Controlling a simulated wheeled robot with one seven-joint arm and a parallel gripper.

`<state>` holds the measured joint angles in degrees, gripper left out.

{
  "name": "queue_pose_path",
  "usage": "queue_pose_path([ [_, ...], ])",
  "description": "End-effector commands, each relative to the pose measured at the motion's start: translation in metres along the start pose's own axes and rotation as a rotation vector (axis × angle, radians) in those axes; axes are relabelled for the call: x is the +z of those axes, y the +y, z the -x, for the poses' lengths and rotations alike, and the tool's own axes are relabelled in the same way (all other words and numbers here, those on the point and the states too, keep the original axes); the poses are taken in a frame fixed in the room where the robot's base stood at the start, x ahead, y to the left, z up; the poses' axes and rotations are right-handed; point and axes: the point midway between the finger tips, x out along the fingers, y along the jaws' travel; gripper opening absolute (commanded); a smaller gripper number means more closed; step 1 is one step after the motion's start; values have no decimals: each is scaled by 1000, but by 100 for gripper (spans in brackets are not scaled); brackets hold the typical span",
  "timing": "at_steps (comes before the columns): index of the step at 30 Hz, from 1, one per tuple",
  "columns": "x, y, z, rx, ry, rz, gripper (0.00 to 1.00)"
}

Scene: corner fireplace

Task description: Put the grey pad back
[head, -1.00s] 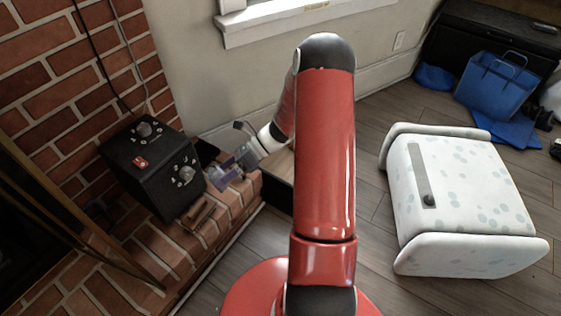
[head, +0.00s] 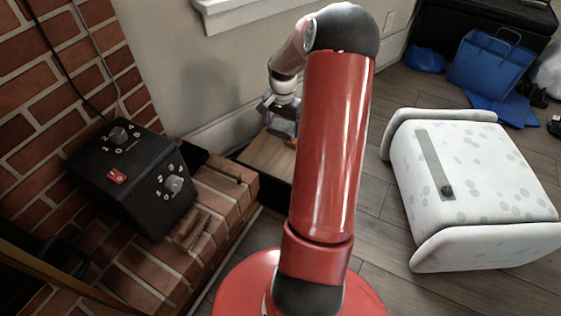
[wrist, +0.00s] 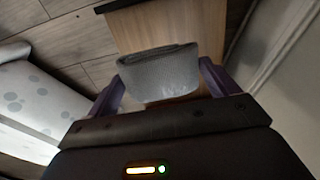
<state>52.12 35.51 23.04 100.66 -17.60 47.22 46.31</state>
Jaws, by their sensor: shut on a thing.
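The grey pad (wrist: 158,76) is between the two purple fingers of my gripper (wrist: 162,84) in the wrist view. My gripper is shut on it. In the head view my gripper (head: 281,120) is over a low wooden surface with dark sides, right of the brick hearth. The pad cannot be made out clearly there. In the wrist view the wooden surface (wrist: 130,32) lies behind and below the pad; I cannot tell whether they touch.
A black box with knobs and a red item (head: 135,180) stands on the brick hearth (head: 225,190) at left. A white spotted padded piece (head: 470,190) stands on the floor at right. Wood floor between is clear.

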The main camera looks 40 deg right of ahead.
Motion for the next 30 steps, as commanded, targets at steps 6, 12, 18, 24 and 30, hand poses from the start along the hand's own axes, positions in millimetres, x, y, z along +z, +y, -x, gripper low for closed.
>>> queue_pose_path([
  [6,2,1,-65,2,-7,-2,68],
  [12,2,1,-111,2,-6,-2,68],
  [18,1,1,-128,1,-2,-3,68],
  [24,1,1,-150,1,-4,-3,68],
  [30,1,1,-171,1,-3,-4,68],
])
